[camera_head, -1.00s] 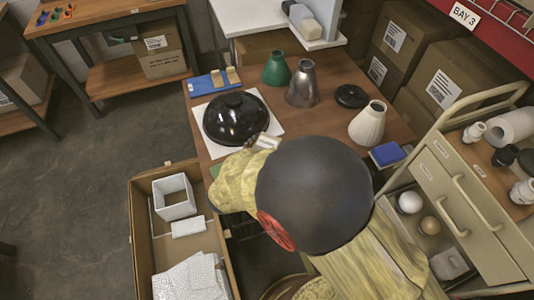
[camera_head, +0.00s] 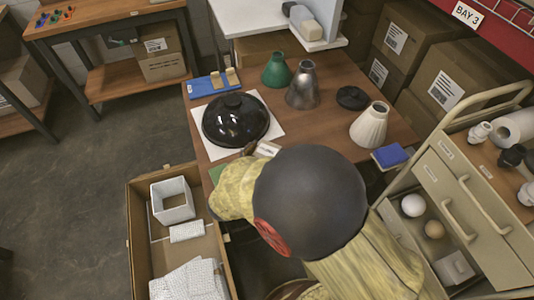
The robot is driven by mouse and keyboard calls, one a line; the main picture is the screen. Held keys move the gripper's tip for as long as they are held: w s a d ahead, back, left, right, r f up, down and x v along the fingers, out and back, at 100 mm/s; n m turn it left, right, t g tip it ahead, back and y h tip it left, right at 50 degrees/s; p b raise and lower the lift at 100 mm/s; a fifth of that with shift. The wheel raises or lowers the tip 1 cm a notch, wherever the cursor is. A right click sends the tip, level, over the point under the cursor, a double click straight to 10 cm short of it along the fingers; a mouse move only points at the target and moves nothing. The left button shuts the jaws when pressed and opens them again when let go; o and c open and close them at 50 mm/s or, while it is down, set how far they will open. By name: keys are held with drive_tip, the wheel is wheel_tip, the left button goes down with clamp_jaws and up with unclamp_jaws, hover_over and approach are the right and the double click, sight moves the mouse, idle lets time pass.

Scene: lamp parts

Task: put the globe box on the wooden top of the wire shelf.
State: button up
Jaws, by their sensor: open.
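I cannot tell for sure which thing is the globe box. A white open-topped square box (camera_head: 172,200) stands in the cardboard carton at the lower left. A smaller pale box (camera_head: 456,267) lies in the open drawer of the cream cart, near a white globe (camera_head: 413,205) and a tan globe (camera_head: 434,229). No wire shelf with a wooden top is clearly in view; only some wire (camera_head: 512,12) shows at the top right.
The brown table (camera_head: 335,148) holds a black dome shade (camera_head: 236,119), a green cone (camera_head: 277,71), a metal cone (camera_head: 303,86), a cream shade (camera_head: 369,126) and a blue box (camera_head: 389,156). The carton (camera_head: 138,225) stands left of my arm. Grey floor is clear at left.

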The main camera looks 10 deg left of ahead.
drive_tip(key=shift+r, duration=0.15)
drive_tip(key=p+v, duration=0.4)
drive_tip(key=v, duration=0.8)
drive_tip(key=shift+p, duration=0.3)
